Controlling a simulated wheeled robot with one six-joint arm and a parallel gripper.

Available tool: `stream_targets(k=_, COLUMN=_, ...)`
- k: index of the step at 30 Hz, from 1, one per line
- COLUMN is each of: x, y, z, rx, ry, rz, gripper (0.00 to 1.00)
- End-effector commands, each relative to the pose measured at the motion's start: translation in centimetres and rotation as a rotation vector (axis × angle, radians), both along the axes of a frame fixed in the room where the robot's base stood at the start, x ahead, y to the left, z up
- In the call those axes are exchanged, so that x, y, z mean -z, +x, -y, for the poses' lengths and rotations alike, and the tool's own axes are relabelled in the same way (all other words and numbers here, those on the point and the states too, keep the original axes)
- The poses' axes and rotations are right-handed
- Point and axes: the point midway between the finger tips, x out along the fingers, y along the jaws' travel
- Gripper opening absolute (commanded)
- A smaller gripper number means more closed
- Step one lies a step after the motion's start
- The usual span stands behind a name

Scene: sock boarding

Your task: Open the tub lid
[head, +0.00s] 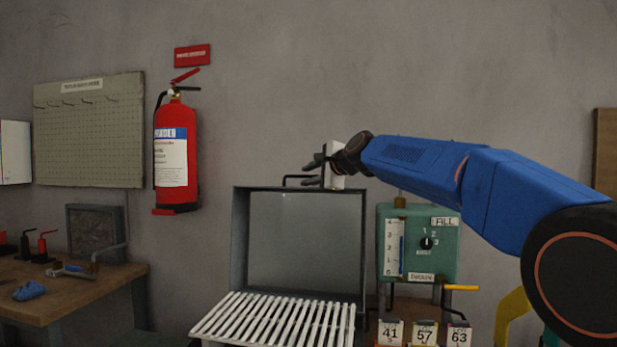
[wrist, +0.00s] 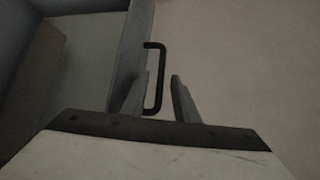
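The tub lid (head: 305,235) is a grey, shallow, rimmed panel standing upright behind a white slatted rack, its hollow side facing me in the head view. Its edge also shows in the wrist view (wrist: 132,50). A dark bar handle (head: 298,178) sticks up from its top edge; it shows in the wrist view (wrist: 160,75) too. My gripper (head: 316,169) is at the right end of this handle. In the wrist view its fingers (wrist: 155,97) are apart, with the handle's near end between them and a gap to the right finger. The tub's inside is not visible.
The white slatted rack (head: 275,320) lies in front of the lid. A green control box (head: 418,242) with a dial stands close on the right, above numbered tags (head: 425,333).

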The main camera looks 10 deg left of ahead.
Motion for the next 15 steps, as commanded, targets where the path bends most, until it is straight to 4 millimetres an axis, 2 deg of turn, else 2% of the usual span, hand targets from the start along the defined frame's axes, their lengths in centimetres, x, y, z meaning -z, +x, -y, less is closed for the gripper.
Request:
stream_targets(k=11, x=0.14, y=0.33, z=-0.27, rx=0.000, ry=0.000, rz=0.000, gripper=0.28)
stream_targets(k=14, x=0.14, y=0.33, z=-0.27, rx=0.000, ry=0.000, rz=0.000, gripper=0.04)
stream_targets(k=15, x=0.15, y=0.33, z=-0.26, rx=0.000, ry=0.000, rz=0.000, gripper=0.00)
